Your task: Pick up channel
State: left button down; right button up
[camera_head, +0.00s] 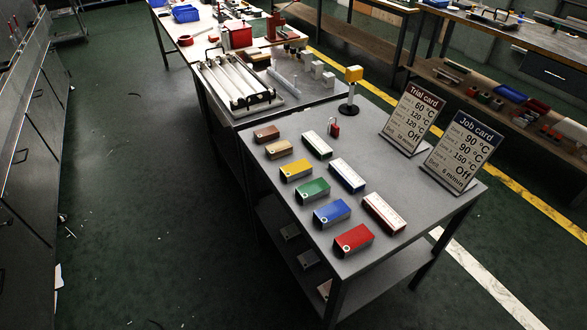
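No object is marked as the channel, and I cannot tell which one it is. A thin pale strip (283,80) lies on the work surface behind the near table. On the near grey table (415,215) stands a row of coloured blocks, including a yellow block (296,169), a green block (312,189), a blue block (332,212) and a red block (353,239). To their right are white-topped blocks edged in green (317,144), blue (347,174) and red (384,212). Neither gripper is in view.
A Trial card (413,117) and a Job card (461,153) stand at the table's right. A yellow-topped black post (352,90) stands at the back edge. A tray with white rollers (238,82) lies beyond. Green floor (150,190) at left is mostly clear.

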aim_at(295, 171)
jog(key=i+j+z, duration=0.15)
jog(key=j, duration=0.3)
jog(key=j+z, duration=0.2)
jog(key=j, duration=0.2)
jog(key=i+j+z, duration=0.1)
jog(key=j, duration=0.2)
jog(key=i+j+z, duration=0.25)
jog(key=j, duration=0.3)
jog(key=i, duration=0.05)
